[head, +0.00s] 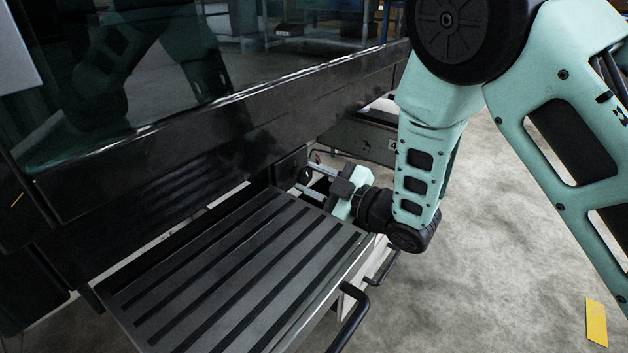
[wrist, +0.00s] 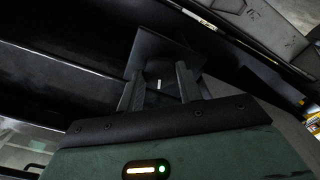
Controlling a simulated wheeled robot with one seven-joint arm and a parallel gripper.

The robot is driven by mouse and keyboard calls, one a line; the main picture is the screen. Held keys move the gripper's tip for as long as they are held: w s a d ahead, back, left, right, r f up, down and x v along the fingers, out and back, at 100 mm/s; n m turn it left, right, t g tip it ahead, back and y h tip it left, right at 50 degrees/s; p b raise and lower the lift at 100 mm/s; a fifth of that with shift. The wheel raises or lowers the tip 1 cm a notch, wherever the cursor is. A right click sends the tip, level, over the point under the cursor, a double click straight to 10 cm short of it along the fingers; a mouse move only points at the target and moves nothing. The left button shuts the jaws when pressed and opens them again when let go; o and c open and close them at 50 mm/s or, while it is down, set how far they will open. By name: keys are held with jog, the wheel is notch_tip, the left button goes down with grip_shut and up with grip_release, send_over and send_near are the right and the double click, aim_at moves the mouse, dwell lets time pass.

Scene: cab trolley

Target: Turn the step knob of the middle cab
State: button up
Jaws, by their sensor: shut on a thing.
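The step knob (head: 306,174) is a small black knob on a dark plate at the right end of the ribbed step, below the glossy black cab side. My gripper (head: 311,178) reaches it from the right, with one finger on either side of it. In the wrist view my gripper (wrist: 159,86) has its two dark fingers pointing at the dark square plate (wrist: 160,52). A small white mark shows between the fingertips, on the dark knob (wrist: 158,85). The jaws are shut on the knob. Its outline is hard to make out, and the fingers partly cover it.
The ribbed step (head: 235,265) juts out just left of and below my gripper. Black handles (head: 352,318) stick out from its front edge. A grey unit with a number plate (head: 391,144) stands behind my wrist. The concrete floor at the right is mostly clear, with a yellow marking (head: 596,322).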

jog(key=n, duration=0.3)
jog(key=shift+f+n, duration=0.1)
jog(key=shift+n, duration=0.2)
jog(key=n+b, duration=0.1)
jog(key=n, duration=0.2)
jog(key=shift+n, duration=0.3)
jog(key=n+b, duration=0.1)
jog(key=n, duration=0.2)
jog(key=shift+n, duration=0.4)
jog(key=n+b, duration=0.1)
jog(key=n, duration=0.8)
jog(key=shift+n+b, duration=0.4)
jog(key=n, duration=0.6)
jog(key=shift+n, duration=0.3)
jog(key=o, duration=1)
